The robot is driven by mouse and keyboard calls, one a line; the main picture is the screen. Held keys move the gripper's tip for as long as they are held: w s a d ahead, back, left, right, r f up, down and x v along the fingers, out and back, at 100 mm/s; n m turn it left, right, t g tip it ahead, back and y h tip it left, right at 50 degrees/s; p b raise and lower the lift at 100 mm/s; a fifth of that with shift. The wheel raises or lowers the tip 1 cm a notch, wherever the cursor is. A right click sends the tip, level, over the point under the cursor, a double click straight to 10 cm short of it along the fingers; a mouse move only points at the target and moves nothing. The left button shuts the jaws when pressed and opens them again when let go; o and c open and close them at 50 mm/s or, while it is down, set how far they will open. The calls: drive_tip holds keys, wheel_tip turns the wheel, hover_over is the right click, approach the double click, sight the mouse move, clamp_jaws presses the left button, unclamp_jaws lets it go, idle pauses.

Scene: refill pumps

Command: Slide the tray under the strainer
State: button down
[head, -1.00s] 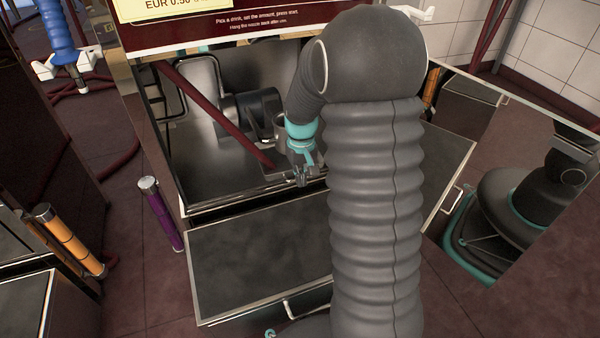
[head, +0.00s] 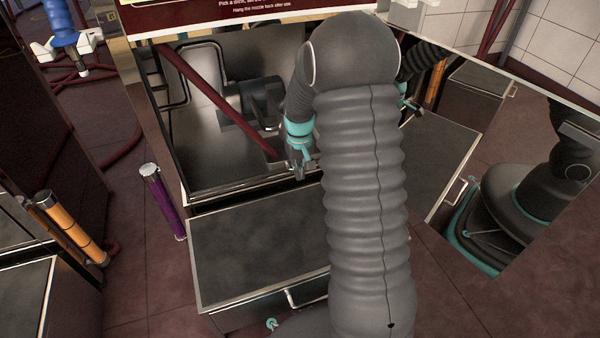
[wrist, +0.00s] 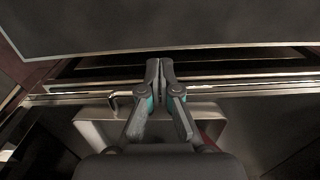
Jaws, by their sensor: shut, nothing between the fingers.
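A wide dark flat-topped tray (head: 260,245) with a pale metal rim sticks out low at the front of the machine, a bar handle (head: 298,300) on its front. Its dark top and pale edge seem to fill the top of the wrist view (wrist: 160,28). My gripper (head: 300,174) is above the tray's inner edge, at the lip of the machine's recess. In the wrist view my gripper (wrist: 159,64) is shut and empty, its tips close to the slot beside that edge. Contact cannot be told. I cannot make out the strainer for certain.
The shiny recess (head: 205,140) has a dark red hose (head: 220,105) slanting across it. A pale, box-like shape (wrist: 95,122) lies beneath my gripper. A purple cylinder (head: 162,202) stands left of the tray. Another dark panel (head: 435,165) is at the right. My arm hides the middle.

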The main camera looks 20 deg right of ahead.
drive_tip(key=shift+w+p, duration=0.45)
drive_tip(key=shift+w, duration=0.6)
drive_tip(key=s, duration=0.3)
drive_tip(key=shift+s+a, duration=0.1)
drive_tip(key=shift+s, duration=0.3)
wheel_tip(320, 180, up, 10)
drive_tip(key=p, duration=0.1)
